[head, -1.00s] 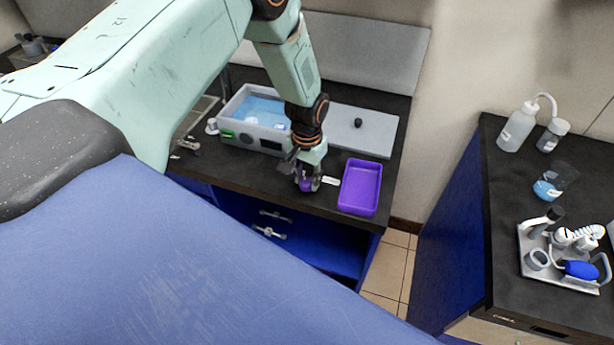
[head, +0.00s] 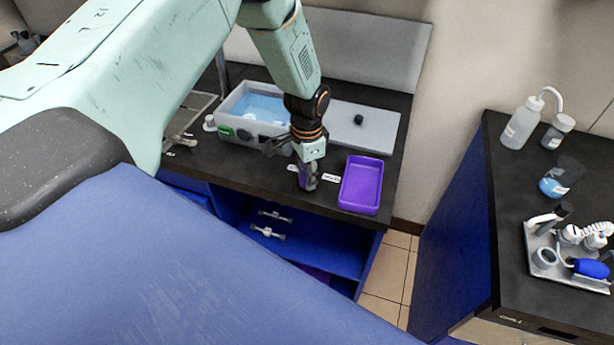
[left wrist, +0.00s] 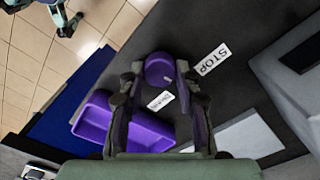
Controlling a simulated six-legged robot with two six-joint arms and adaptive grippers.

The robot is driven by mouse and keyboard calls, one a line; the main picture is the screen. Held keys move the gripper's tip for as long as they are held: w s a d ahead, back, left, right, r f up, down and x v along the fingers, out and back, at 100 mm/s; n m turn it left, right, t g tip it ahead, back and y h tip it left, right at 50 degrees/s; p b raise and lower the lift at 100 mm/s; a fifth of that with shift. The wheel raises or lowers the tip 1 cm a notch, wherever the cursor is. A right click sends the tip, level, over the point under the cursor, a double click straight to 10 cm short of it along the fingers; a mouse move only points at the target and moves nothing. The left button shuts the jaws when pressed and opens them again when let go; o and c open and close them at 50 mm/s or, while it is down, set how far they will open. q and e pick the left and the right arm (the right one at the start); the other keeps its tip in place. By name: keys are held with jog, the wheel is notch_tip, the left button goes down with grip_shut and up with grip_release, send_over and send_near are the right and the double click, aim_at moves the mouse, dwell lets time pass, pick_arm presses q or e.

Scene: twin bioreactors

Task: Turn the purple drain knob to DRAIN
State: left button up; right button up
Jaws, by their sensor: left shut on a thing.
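The purple drain knob (left wrist: 159,68) sits on the front part of the dark bench. My left gripper (head: 307,184) points down over it, and in the left wrist view the two fingers (left wrist: 160,76) are closed around the knob's sides. In the head view the fingers hide most of the knob. A white STOP label (left wrist: 213,59) lies on one side of the knob, and a second white label (left wrist: 159,100), too small to read surely, lies nearer the purple tray. My right gripper is not in view.
The purple tray (head: 345,203) stands close to the right of my left gripper. A grey water bath (head: 232,135) with blue liquid and a light plate (head: 378,128) are behind. Blue cabinet fronts with handles (head: 268,232) lie below. Another bench (head: 500,200) with bottles stands at right.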

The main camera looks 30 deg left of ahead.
pick_arm(q)
jog(key=m+b, duration=0.1)
jog(key=m, duration=0.4)
jog(key=shift+s+f+m+b, duration=0.1)
jog(key=shift+m+b, duration=0.2)
jog(key=shift+b, duration=0.05)
jog(key=m+b, duration=0.1)
jog(key=m, duration=0.4)
jog(key=shift+m, duration=0.3)
jog(key=o, duration=1.2)
jog(key=shift+c, duration=0.2)
notch_tip(320, 180, up, 12)
